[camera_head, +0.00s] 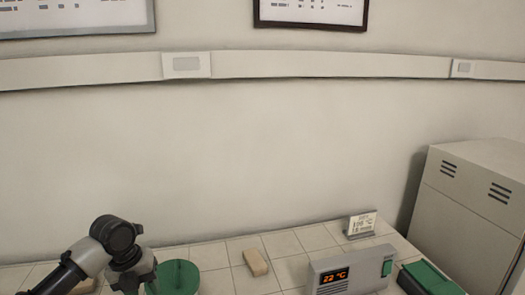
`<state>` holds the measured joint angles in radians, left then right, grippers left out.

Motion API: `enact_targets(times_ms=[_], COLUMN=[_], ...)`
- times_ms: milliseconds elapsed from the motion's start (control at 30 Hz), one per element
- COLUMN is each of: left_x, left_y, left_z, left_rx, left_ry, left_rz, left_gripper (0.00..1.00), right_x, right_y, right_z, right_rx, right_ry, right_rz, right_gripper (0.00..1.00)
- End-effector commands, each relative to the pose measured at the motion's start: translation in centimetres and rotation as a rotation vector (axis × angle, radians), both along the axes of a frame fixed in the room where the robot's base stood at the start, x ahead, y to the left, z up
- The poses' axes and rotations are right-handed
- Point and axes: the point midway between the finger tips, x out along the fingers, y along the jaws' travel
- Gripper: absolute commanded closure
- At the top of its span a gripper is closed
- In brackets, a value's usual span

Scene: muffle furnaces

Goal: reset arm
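My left arm (110,248) shows at the lower left, grey with black joints. It is bent, with its upper joint raised above the tiled bench and the section beyond it pointing down out of the picture. Its gripper fingers do not show; they are below the frame or hidden. My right arm and its gripper are not in view.
A green round object (178,277) stands just right of my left arm. A tan block (256,262) lies on the tiled bench (210,256). A grey display unit (349,270) reading 22 °C, a small sign (361,224), a green item (430,279) and a large cabinet (465,215) are at right.

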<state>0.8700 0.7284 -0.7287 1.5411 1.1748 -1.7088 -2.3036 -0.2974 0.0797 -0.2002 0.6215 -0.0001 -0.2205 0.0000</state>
Motion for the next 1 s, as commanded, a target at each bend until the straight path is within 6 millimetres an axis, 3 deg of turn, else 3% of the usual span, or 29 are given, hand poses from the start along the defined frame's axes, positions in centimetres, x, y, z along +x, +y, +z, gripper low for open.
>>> enact_targets(times_ms=[367,567,800,1000], left_x=[-3.2,-6.5,-13.8,-20.1], left_y=[-4.2,-7.4,-11.4,-11.6], left_z=[-4.9,-8.3,-12.3,-13.5], left_rx=[-0.017,-0.057,-0.182,-0.298], left_ry=[0.032,0.057,0.123,0.194], left_rz=[0.219,0.448,1.008,1.607], left_gripper=[0.56,0.56,0.56,0.56], right_x=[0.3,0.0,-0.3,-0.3], right_y=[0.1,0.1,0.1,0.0], right_z=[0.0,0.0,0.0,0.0], right_rx=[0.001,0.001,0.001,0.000], right_ry=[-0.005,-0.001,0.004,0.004], right_rz=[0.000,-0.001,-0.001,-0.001], right_gripper=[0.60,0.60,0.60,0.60])
